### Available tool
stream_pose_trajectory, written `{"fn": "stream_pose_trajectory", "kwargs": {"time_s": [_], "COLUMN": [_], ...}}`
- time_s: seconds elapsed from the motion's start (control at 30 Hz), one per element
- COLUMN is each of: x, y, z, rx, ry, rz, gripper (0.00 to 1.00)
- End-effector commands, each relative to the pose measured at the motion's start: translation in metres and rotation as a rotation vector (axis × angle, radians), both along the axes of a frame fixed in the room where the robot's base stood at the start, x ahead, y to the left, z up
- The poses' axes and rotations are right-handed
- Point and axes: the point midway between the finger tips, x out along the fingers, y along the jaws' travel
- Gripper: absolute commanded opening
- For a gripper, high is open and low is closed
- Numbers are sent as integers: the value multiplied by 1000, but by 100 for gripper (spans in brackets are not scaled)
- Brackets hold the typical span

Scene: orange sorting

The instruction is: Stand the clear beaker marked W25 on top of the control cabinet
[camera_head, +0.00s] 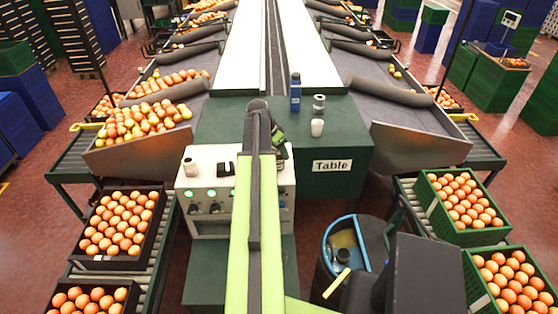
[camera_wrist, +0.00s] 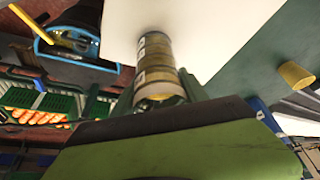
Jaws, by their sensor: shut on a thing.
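My gripper (camera_head: 279,142) is at the far end of my arm, by the back right of the control cabinet (camera_head: 245,210), and the arm partly hides it. In the wrist view my gripper (camera_wrist: 160,100) is shut on a clear, amber-tinted beaker (camera_wrist: 155,62) with dark and pale marks. I cannot read W25 on it. The beaker shows against the cabinet's cream surface (camera_wrist: 215,30); I cannot tell whether it touches it. In the head view the beaker is not clearly seen behind my arm and gripper.
A small pale jar (camera_head: 190,167) and a black item (camera_head: 225,169) stand on the cabinet's left part. A blue-rimmed barrel (camera_head: 329,238) is at right.

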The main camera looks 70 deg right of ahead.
Motion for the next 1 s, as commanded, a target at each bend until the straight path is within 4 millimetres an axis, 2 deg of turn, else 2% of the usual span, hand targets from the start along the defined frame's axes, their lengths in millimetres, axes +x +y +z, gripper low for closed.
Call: {"fn": "stream_pose_trajectory", "kwargs": {"time_s": [0.03, 0.27, 0.43, 0.47, 0.5, 0.6, 1.0], "x": [0, 0, -1, -1, -1, -1, -1], "y": [0, 0, 0, 0, 0, 0, 0], "z": [-16, -11, -17, -15, -15, -15, -9], "rx": [0, 0, 0, 0, 0, 0, 0], "ry": [0, 0, 0, 0, 0, 0, 0], "rz": [0, 0, 0, 0, -1, -1, -1], "gripper": [0, 0, 0, 55, 60, 73, 73]}}
